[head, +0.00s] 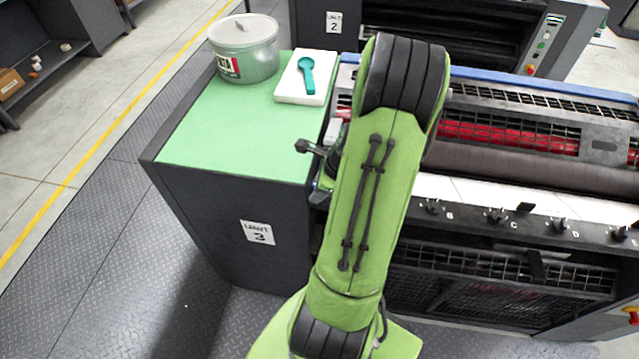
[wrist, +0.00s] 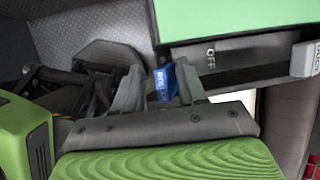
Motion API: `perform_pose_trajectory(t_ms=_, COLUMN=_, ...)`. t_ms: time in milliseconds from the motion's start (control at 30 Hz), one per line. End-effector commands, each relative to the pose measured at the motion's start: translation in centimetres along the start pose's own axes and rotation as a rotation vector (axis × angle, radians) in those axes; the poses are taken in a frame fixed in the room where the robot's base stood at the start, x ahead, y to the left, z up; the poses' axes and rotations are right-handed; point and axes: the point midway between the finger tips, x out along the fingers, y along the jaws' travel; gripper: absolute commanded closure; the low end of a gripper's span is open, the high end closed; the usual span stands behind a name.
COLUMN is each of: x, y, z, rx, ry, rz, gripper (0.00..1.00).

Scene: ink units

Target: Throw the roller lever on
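In the wrist view, my gripper (wrist: 158,73) is open, with its two grey fingers apart. A blue lever tag (wrist: 165,84) with white lettering, only partly readable, shows between the fingers, nearer the right one; I cannot tell if they touch. It seems to be the roller lever. An "OFF" mark (wrist: 210,56) is on the grey panel just right of the fingers, beside a dark slot. The lever's shaft is mostly hidden.
A white-tagged lever (wrist: 305,59) stands at the right in the wrist view. In the head view, a green-topped cabinet (head: 200,150) bears a tin (head: 245,55) and a white pad (head: 290,92) with a teal tool (head: 307,75). The press (head: 530,160) fills the right side.

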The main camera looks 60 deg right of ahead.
Motion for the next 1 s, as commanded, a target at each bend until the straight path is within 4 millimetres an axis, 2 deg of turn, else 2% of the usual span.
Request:
perform_pose_trajectory(t_ms=267, x=-0.1, y=0.0, z=0.1, rx=-0.002, ry=-0.002, rz=0.0, gripper=0.62)
perform_pose_trajectory(t_ms=367, x=-0.8, y=-0.1, z=0.1, rx=-0.003, ry=-0.001, rz=-0.005, gripper=0.62)
perform_pose_trajectory(t_ms=467, x=-2.9, y=-0.2, z=0.1, rx=-0.004, ry=0.0, rz=-0.009, gripper=0.62)
perform_pose_trajectory(t_ms=800, x=-12.5, y=-0.2, z=0.1, rx=-0.001, ry=0.001, rz=-0.007, gripper=0.62)
perform_pose_trajectory(t_ms=900, x=-14.4, y=-0.2, z=0.1, rx=-0.001, ry=0.001, rz=-0.004, gripper=0.62)
perform_pose_trajectory(t_ms=1000, x=-15.5, y=-0.1, z=0.0, rx=0.0, ry=0.0, rz=-0.001, gripper=0.62)
